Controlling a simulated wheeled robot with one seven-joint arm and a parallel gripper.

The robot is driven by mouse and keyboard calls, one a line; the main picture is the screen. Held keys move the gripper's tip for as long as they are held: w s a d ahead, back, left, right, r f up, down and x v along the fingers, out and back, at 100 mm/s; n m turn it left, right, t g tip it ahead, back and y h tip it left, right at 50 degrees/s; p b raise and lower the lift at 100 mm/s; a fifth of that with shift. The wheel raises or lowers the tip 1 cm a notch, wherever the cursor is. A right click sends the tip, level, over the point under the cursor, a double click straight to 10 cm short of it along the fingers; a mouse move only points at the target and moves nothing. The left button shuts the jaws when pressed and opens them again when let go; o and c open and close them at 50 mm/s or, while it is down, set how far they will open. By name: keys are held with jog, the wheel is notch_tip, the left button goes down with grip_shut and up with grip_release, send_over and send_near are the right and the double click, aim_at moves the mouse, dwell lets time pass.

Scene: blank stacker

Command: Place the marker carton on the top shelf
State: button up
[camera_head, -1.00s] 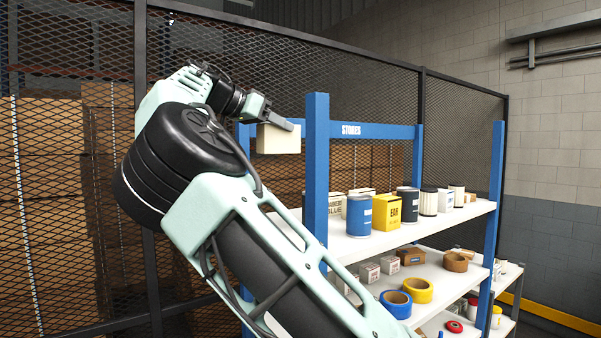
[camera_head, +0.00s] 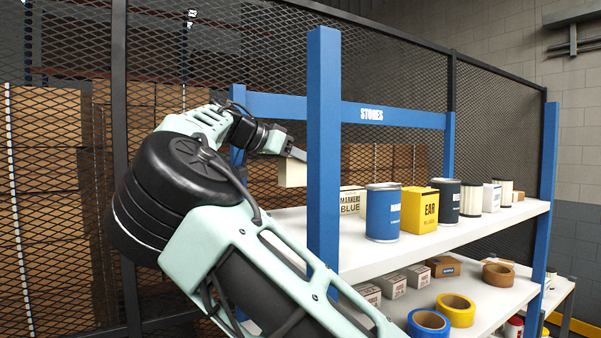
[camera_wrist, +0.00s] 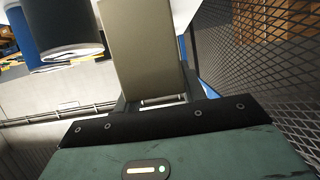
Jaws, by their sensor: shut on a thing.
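My gripper (camera_head: 297,154) is shut on a plain cream carton (camera_head: 291,173), with no print showing on its visible faces. It holds the carton at the left end of the blue shelf unit, above the level of the top shelf (camera_head: 400,254) and left of the near blue post. The post hides part of the space beside it. In the wrist view the carton (camera_wrist: 135,45) is between the fingers. A carton printed MARKERS BLUE (camera_head: 351,202) stands on the top shelf just right of the post.
On the top shelf stand a blue can (camera_head: 382,212), a yellow EAR box (camera_head: 420,210), a dark can (camera_head: 446,200) and other goods rightward. The near blue post (camera_head: 323,150) and the STORES crossbar (camera_head: 400,115) frame the shelf. Mesh fencing (camera_head: 60,200) runs behind.

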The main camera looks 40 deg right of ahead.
jog(key=shift+f+b, duration=2.35)
jog(key=shift+f, duration=1.5)
jog(key=shift+f+b, duration=0.45)
jog(key=shift+f, duration=0.05)
jog(key=o, duration=1.2)
jog(key=b+v, duration=0.2)
jog(key=v, duration=1.5)
jog(key=shift+w+a, duration=0.15)
jog(key=shift+a, duration=0.05)
jog(key=shift+a, duration=0.1)
